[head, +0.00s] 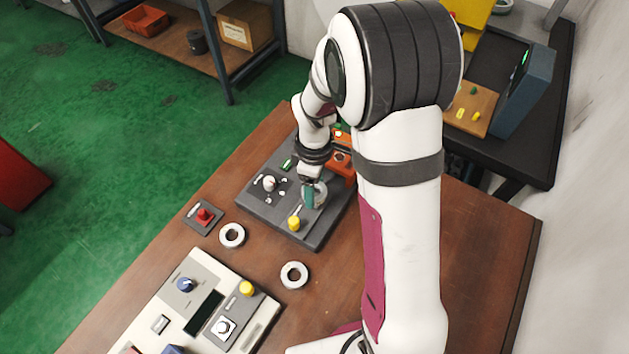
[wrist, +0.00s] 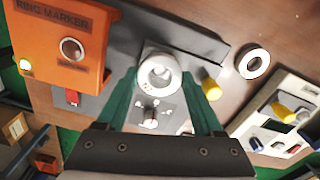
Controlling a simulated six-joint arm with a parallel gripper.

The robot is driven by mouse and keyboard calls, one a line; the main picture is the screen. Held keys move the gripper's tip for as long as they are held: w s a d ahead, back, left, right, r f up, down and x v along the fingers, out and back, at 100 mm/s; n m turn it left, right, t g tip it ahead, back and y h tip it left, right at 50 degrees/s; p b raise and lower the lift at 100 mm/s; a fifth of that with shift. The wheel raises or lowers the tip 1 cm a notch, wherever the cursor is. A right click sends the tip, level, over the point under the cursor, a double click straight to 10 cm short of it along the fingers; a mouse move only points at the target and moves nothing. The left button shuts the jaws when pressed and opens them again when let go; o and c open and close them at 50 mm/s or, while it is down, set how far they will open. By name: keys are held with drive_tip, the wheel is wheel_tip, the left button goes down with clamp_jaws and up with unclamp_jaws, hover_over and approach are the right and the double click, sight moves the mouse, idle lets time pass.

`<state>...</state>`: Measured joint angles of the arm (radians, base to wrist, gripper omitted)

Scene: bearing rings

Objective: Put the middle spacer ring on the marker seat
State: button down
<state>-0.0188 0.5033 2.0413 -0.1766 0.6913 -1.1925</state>
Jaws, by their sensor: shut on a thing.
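My gripper (head: 313,194) has teal fingers and is low over a dark grey panel (head: 270,215). In the wrist view my gripper (wrist: 159,78) is shut on a pale metal spacer ring (wrist: 158,91), which lies flat between its fingertips. The held ring (head: 321,194) is partly hidden by a finger in the head view. A light plate shows just behind it; I cannot tell whether the ring touches it or is seated. An orange unit (wrist: 88,75) labelled as a ring marker stands left of the ring; it also shows in the head view (head: 343,168).
Two loose rings (head: 232,245) (head: 294,286) lie flat on the brown table. A yellow knob (wrist: 210,84) stands close to my right finger. A red button box (head: 204,215) and a pale control panel (head: 170,290) are nearby. Bare table lies right of the loose rings.

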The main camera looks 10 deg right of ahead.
drive_tip(key=shift+f, duration=0.3)
drive_tip(key=shift+f, duration=0.7)
idle(0.6)
unclamp_jaws()
drive_tip(key=shift+r, duration=0.1)
drive_tip(key=shift+r, duration=3.65)
drive_tip(key=s+a+r+m+y, duration=0.1)
drive_tip(key=s+r+m, duration=0.3)
drive_tip(key=s+m, duration=0.4)
drive_tip(key=s+a+r+m, duration=0.1)
drive_tip(key=s+r+m, duration=0.4)
drive_tip(key=s+m, duration=0.4)
drive_tip(key=s, duration=0.5)
drive_tip(key=shift+s+a+r+y, duration=0.2)
drive_tip(key=shift+s+a+y, duration=0.05)
drive_tip(key=shift+a+y, duration=0.15)
